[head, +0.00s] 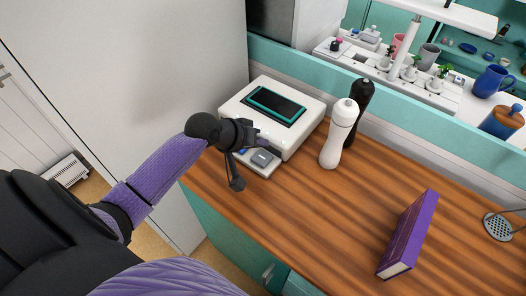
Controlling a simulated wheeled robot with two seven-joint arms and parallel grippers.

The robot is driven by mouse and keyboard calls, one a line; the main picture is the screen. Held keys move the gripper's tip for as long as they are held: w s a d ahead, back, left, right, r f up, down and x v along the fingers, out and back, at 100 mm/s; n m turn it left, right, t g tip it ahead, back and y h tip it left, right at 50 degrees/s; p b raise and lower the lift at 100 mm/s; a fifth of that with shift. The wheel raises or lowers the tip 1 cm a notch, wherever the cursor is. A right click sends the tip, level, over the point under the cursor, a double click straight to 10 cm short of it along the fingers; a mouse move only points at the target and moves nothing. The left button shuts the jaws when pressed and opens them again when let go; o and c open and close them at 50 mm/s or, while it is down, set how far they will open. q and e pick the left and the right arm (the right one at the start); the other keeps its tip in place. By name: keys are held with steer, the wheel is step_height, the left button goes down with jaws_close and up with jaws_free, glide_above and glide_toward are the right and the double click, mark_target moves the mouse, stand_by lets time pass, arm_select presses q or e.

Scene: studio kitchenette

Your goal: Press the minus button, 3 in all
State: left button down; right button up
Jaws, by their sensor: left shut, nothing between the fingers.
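A white device (291,138) with a dark teal-framed screen (275,105) stands at the back left of the wooden counter. A low panel at its front carries a grey button (263,158), and a bit of blue shows just left of it. I cannot read any sign, so I cannot tell which button is the minus button. My left gripper (262,141) is shut and empty, over the device's front edge close above the panel. The gripper and wrist hide part of the panel. I cannot tell whether the fingertips touch anything. My right gripper is not in view.
A white mill (338,134) and a black mill (362,100) stand right of the device. The counter between is bare. A tall pale panel (150,80) rises at left.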

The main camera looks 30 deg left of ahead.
mark_target(270, 154)
arm_select(q)
step_height(270, 154, down, 3)
steer(key=shift+r+b, duration=0.15)
steer(key=shift+b, duration=0.25)
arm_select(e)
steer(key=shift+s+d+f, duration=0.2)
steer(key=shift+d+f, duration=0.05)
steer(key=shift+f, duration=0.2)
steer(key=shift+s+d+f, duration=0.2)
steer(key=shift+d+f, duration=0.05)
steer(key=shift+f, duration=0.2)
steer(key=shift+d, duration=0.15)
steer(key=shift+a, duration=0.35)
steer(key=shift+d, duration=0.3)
arm_select(q)
steer(key=shift+f, duration=0.2)
steer(key=shift+f, duration=0.3)
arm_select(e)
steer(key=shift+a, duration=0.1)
